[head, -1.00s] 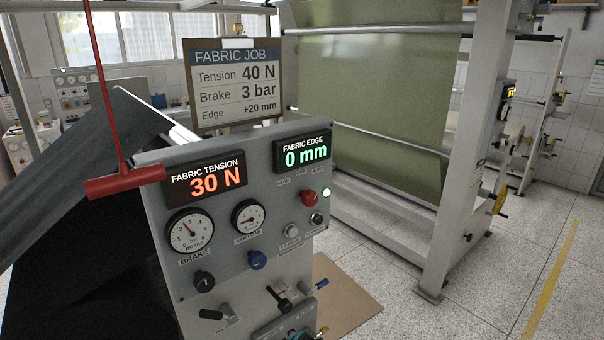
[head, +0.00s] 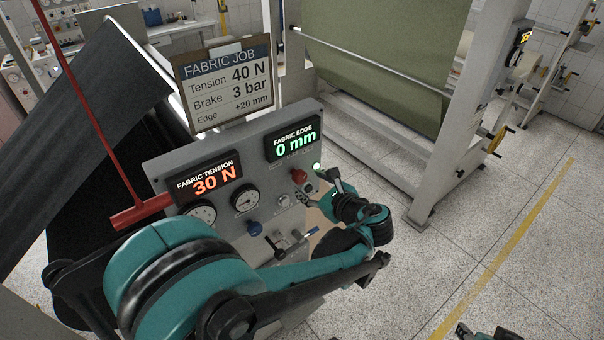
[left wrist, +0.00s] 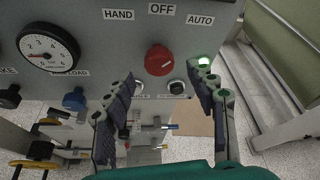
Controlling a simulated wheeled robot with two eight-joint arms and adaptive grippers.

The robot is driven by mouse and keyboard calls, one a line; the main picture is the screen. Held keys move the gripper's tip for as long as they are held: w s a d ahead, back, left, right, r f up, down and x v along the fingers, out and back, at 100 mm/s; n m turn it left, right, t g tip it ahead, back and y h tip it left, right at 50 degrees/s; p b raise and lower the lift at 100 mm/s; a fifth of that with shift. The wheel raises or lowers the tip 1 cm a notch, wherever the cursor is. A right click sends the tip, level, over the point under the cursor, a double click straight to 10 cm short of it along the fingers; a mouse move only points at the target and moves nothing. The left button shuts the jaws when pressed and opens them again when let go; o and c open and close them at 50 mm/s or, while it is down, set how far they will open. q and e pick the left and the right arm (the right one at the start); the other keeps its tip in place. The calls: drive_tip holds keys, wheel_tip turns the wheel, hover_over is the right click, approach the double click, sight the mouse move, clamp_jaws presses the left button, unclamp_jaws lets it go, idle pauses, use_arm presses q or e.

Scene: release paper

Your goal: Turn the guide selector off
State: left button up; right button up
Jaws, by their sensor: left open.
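The guide selector is a red round knob (left wrist: 158,60) under the labels HAND, OFF and AUTO in the left wrist view. It also shows as a red knob (head: 299,176) below the FABRIC EDGE display in the head view. I cannot make out which label it points to. My left gripper (left wrist: 163,92) is open, its two fingers spread to the lower left and right of the knob, with nothing between them. In the head view the left gripper (head: 325,190) is at the panel's right edge. A small part of my right gripper (head: 482,333) shows at the bottom edge.
A green lamp (left wrist: 204,61) is lit right of the selector. A dark button (left wrist: 177,88) sits just below it. The gauges (head: 245,200), a blue knob (head: 254,228) and levers crowd the panel's lower left. A red T-handle (head: 140,212) hangs at the left.

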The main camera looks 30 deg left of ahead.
sight(302, 179)
use_arm(q)
drive_tip(key=x, duration=0.5)
drive_tip(key=shift+a+f, duration=0.1)
drive_tip(key=shift+a, duration=0.1)
drive_tip(key=c, duration=1.2)
